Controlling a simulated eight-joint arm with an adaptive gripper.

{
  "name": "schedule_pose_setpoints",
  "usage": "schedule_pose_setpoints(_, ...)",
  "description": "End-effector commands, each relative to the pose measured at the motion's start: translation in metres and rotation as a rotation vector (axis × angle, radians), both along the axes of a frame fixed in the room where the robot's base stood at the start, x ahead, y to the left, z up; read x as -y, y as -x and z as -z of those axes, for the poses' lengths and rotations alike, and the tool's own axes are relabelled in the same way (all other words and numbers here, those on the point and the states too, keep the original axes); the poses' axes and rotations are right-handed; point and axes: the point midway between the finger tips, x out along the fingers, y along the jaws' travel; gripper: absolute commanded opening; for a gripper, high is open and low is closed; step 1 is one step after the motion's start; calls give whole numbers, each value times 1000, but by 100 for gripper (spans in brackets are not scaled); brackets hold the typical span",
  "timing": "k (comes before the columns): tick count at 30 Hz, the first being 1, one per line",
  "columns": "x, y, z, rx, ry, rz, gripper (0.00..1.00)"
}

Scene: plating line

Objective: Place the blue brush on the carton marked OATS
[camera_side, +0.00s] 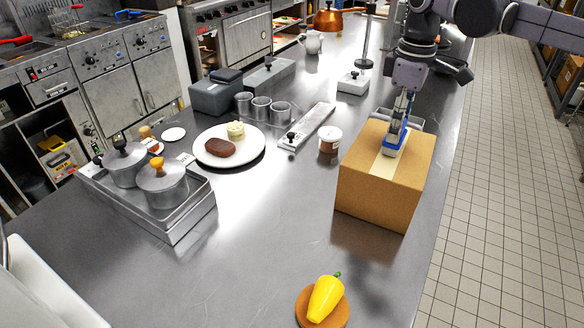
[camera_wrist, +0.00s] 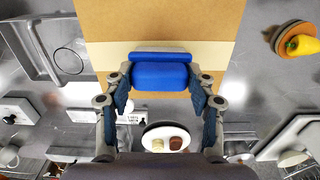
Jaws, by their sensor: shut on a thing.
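The blue brush (camera_side: 391,141) is between the fingers of my gripper (camera_side: 402,115), over the tape strip on top of a brown cardboard carton (camera_side: 372,196). I cannot tell whether the brush touches the carton top or is just above it. No OATS marking is legible on the carton faces in view. In the wrist view my gripper (camera_wrist: 160,88) has a finger at each side of the blue brush (camera_wrist: 160,74) and is shut on it. The carton top (camera_wrist: 160,18) with its pale tape lies behind the brush there.
A small tub (camera_side: 330,138) stands close left of the carton. A plate (camera_side: 215,160) with food and a tray (camera_side: 172,228) with lidded pots are farther left. A yellow pepper (camera_side: 325,298) is on a round board in front. The counter between them is clear.

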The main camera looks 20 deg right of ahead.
Motion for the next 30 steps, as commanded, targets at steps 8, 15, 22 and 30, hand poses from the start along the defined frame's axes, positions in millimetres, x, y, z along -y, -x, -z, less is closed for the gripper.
schedule_pose_setpoints(8,0,0,1,0,0,0,78)
schedule_pose_setpoints(15,0,0,-2,0,0,0,78)
schedule_pose_setpoints(22,0,0,-27,0,0,0,78)
schedule_pose_setpoints(30,0,0,-69,0,0,0,78)
